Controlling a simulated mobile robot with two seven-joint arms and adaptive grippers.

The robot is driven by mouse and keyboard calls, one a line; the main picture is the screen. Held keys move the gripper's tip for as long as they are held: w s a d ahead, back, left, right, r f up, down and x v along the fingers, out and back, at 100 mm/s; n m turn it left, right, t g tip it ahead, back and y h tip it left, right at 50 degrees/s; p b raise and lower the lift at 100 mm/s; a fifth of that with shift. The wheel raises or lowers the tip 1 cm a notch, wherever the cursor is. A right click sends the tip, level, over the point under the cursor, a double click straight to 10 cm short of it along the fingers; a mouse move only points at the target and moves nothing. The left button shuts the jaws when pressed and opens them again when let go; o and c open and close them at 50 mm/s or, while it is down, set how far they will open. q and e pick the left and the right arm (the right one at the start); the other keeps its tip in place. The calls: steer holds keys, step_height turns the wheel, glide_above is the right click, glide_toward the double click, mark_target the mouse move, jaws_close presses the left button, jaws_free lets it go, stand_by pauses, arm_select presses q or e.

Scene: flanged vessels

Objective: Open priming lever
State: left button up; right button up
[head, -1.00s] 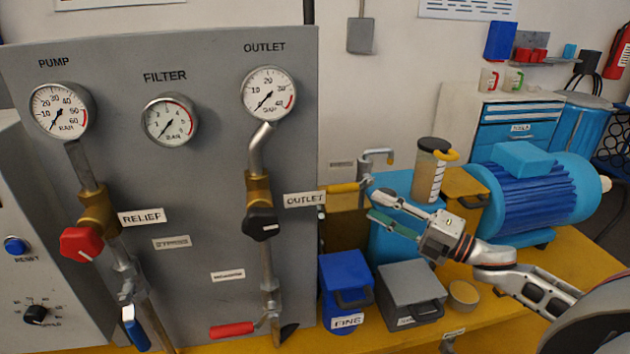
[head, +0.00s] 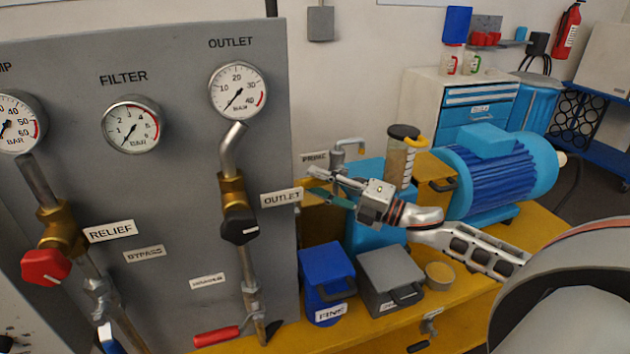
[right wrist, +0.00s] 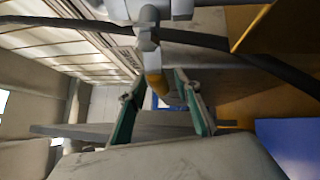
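In the right wrist view, a grey fitting carries a lever with a yellow end (right wrist: 155,83). The yellow end appears between my right fingers, and I cannot tell whether they touch it. In the head view my right gripper (head: 313,183) is open in front of the lever area and largely hides the yellow handle. Its spread green-padded fingers also show in the right wrist view (right wrist: 160,95). Above it is a PRIME label (head: 314,158) beside a grey bent pipe (head: 340,155). My left gripper is not in view.
The grey gauge panel (head: 185,200) with its OUTLET label (head: 281,197) stands just left of the gripper. A blue FINE box (head: 326,270) and a grey box (head: 388,275) sit below. A clear cylinder (head: 400,160) and blue motor (head: 490,170) are to the right.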

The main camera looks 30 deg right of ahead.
steer(key=shift+w+a, duration=0.3)
steer(key=shift+w, duration=0.15)
steer(key=shift+c, duration=0.5)
jaws_close()
